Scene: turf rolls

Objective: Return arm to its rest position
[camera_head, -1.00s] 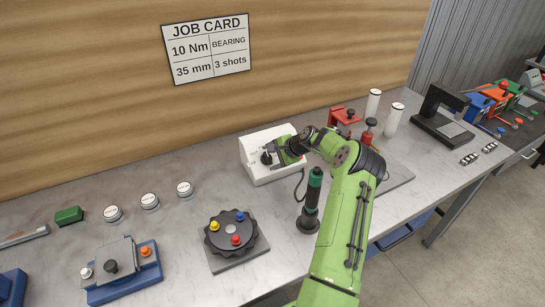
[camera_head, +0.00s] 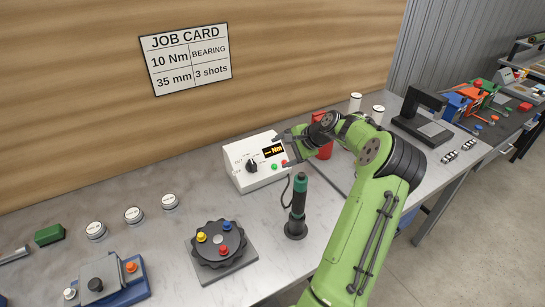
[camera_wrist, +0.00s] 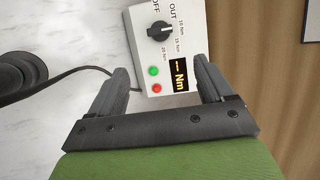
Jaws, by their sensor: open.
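My gripper (camera_head: 287,147) is at the end of my green arm, above the bench and beside the right side of the white control box (camera_head: 252,177). In the wrist view my gripper (camera_wrist: 166,75) has its two grey fingers wide apart with nothing held between them. The control box (camera_wrist: 148,51) shows beyond the fingers there, with a black knob (camera_wrist: 160,31), a green button, a red button and a display reading "--- Nm". I cannot tell from these frames whether a finger touches the box.
A black and green screwdriver-like tool (camera_head: 298,205) stands upright near my arm, with a cable. A round black fixture (camera_head: 219,243) with coloured knobs is left of it. A red item (camera_head: 322,149) and white cylinders (camera_head: 378,114) stand behind my arm.

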